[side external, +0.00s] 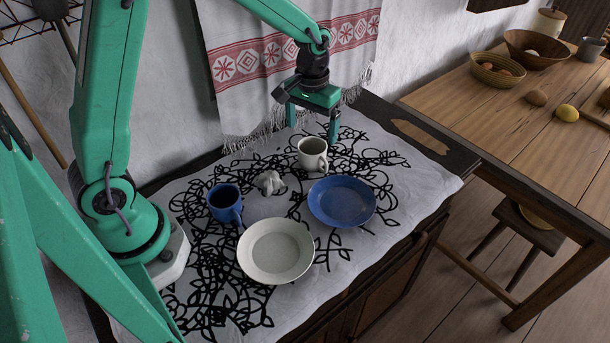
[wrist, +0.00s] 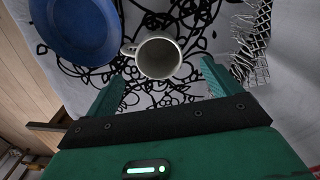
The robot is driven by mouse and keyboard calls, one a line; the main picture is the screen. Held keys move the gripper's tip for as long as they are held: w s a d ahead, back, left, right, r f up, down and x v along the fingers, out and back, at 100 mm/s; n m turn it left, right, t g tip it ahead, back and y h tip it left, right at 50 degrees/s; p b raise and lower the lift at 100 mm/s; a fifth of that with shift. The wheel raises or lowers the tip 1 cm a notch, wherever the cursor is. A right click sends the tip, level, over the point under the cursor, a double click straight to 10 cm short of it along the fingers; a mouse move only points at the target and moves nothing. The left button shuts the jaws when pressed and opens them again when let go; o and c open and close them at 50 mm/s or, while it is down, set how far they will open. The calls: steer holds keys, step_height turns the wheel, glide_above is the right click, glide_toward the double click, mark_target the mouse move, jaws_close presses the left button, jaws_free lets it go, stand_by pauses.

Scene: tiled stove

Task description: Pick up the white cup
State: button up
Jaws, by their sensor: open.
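The white cup (side external: 312,154) stands upright on the patterned cloth, behind the blue plate. My gripper (side external: 312,132) is open above the cup, with one finger to its left and one to its right. In the wrist view the cup (wrist: 158,57) shows from above, its handle on the left. The cup lies ahead of the two open fingertips (wrist: 161,75), roughly centred between them. Nothing is between the fingers, and they appear apart from the cup.
A blue plate (side external: 341,201) lies close in front of the white cup; it also shows in the wrist view (wrist: 75,30). A white plate (side external: 275,251), a blue cup (side external: 225,203) and a garlic bulb (side external: 268,182) are nearby. A fringed towel (side external: 285,65) hangs behind.

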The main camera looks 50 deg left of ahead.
mark_target(312, 152)
steer(key=shift+d+f, duration=0.15)
steer(key=shift+f, duration=4.05)
steer(key=c, duration=1.1)
